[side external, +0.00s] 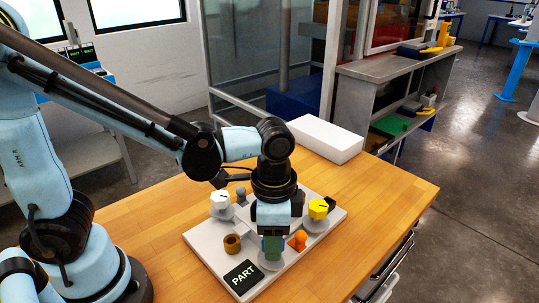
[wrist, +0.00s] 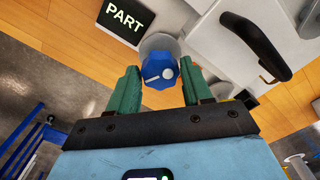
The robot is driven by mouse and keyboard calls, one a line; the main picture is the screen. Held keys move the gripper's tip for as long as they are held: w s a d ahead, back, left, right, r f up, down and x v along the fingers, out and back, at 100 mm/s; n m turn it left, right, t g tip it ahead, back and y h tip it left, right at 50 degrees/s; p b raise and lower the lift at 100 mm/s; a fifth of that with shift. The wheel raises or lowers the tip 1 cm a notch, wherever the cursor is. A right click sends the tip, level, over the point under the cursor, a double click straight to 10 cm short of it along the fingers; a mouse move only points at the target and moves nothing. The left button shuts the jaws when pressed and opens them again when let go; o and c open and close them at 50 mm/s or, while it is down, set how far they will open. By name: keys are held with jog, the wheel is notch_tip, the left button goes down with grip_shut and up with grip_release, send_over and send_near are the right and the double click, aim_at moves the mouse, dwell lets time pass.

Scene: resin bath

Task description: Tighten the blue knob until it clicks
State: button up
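The blue knob (wrist: 159,70), with a white pointer mark, sits on a round grey base (wrist: 159,44) in the wrist view. My gripper (wrist: 161,77) is open, with one green finger on each side of the knob. A gap shows between the knob and the left finger; the right finger is closer, and I cannot tell whether it touches. In the side external view my gripper (side external: 272,246) points down at the front of the white board (side external: 208,250), and its fingers hide the blue knob there.
A white box (side external: 325,139) sits behind. The wooden tabletop (side external: 385,200) is clear at right.

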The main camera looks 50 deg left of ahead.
jog(key=shift+o, duration=1.3)
notch_tip(320, 180, up, 12)
jog(key=shift+a, duration=0.1)
jog(key=a+f+n+t, duration=0.2)
jog(key=a+n+t, duration=0.1)
jog(key=a, duration=0.3)
jog(key=w+a+f+n+t, duration=0.1)
jog(key=a+f+n+t, duration=0.2)
jog(key=a, duration=0.4)
jog(key=shift+f+n+t, duration=0.15)
jog(key=shift+n+t, duration=0.45)
jog(key=shift+n, duration=0.6)
